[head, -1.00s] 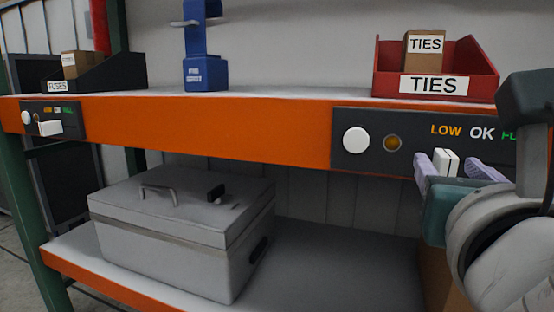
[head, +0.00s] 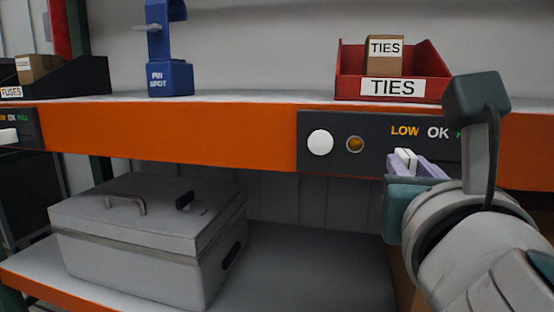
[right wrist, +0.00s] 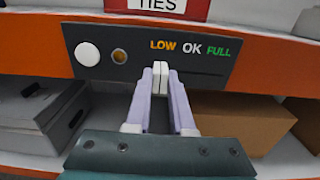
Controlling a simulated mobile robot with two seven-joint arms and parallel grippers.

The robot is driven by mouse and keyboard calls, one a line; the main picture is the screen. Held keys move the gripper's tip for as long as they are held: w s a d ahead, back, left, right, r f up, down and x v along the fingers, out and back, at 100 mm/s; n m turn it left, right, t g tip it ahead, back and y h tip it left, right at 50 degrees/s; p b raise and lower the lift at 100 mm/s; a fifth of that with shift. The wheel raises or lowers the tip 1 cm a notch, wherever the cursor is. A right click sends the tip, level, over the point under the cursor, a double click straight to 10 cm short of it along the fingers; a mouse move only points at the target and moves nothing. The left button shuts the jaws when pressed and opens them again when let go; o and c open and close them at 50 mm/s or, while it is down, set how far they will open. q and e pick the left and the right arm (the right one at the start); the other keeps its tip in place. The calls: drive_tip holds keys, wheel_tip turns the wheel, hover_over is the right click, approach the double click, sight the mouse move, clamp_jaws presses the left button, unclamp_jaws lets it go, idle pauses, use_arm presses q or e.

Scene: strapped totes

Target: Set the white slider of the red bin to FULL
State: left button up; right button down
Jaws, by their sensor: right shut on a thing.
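The red bin (head: 437,72), labelled TIES, stands on the shelf above a dark panel (head: 375,133) marked LOW, OK and FULL. The panel's white slider (head: 405,158) sits below LOW. It also shows in the right wrist view (right wrist: 160,75), directly under the word LOW (right wrist: 163,45). My right gripper (right wrist: 160,88) has its lilac fingers shut on the slider, one on each side. In the head view my right gripper (head: 408,163) and arm hide FULL and the panel's right end. My left gripper is not in view.
The panel also has a round white button (head: 320,143) and an amber lamp (head: 355,144). Another panel (head: 20,130) is at far left under the FUSES bin (head: 70,78). A grey lidded box (head: 140,240) and a cardboard box (right wrist: 240,120) are below.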

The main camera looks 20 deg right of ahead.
idle(0.6)
drive_tip(key=shift+s+d+p, duration=0.15)
drive_tip(key=shift+d+p, duration=0.1)
drive_tip(key=shift+p, duration=0.05)
drive_tip(key=s+d+p, duration=0.1)
drive_tip(key=d, duration=0.1)
drive_tip(key=s+d+p, duration=0.1)
drive_tip(key=d, duration=0.1)
drive_tip(key=s+d+p, duration=0.1)
drive_tip(key=s+d, duration=0.1)
drive_tip(key=shift+d, duration=0.25)
